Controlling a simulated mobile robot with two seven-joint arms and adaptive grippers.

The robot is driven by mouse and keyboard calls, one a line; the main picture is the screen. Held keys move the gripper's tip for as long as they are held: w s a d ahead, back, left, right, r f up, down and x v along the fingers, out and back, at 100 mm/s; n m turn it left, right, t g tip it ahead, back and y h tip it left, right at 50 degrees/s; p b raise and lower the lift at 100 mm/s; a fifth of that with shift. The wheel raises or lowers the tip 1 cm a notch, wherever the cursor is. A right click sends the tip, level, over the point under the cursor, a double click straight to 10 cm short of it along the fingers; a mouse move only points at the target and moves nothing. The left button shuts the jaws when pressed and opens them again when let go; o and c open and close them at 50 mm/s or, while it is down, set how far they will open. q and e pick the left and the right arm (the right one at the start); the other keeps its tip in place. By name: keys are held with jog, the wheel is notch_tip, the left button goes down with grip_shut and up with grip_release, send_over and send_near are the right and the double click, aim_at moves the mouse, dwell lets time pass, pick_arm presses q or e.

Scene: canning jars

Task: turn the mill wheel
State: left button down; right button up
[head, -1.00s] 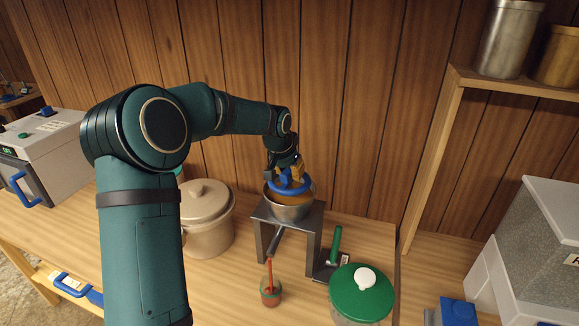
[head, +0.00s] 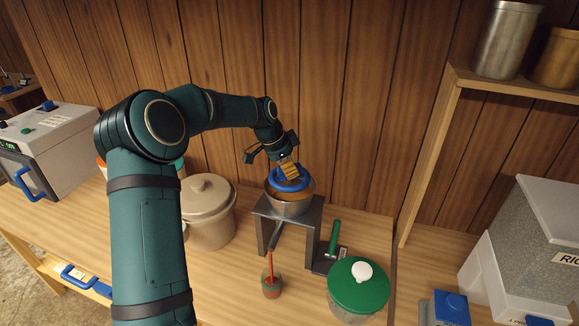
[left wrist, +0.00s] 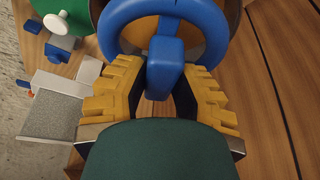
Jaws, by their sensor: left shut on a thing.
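The blue mill wheel (head: 291,186) sits over a metal bowl (head: 290,208) on a grey stand in the head view. My left gripper (head: 289,170) reaches it from above and behind, tilted, with its yellow-padded fingers at the wheel. In the left wrist view the blue wheel (left wrist: 166,55) fills the top middle, and its blue block stands between my yellow fingers, which are shut on it. Orange material shows in the bowl below the wheel. A red strand hangs from the stand's spout into a small glass (head: 271,287). My right gripper is not in view.
A lidded beige pot (head: 208,212) stands left of the stand. A green-handled tool (head: 333,240) and a green-lidded jar (head: 358,286) stand to the right. A wooden wall is close behind. A shelf with tins (head: 503,40) is at the upper right.

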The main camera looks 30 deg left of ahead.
pick_arm(q)
jog(key=shift+s+f+m, duration=0.1)
jog(key=shift+f+m, duration=0.1)
jog(key=shift+m, duration=0.2)
jog(key=c, duration=0.7)
grip_release()
jog(key=shift+c, duration=0.2)
jog(key=shift+r, duration=0.1)
jog(key=shift+r, duration=0.1)
jog(key=shift+a+r, duration=0.1)
jog(key=shift+r, duration=0.2)
jog(key=v, duration=1.1)
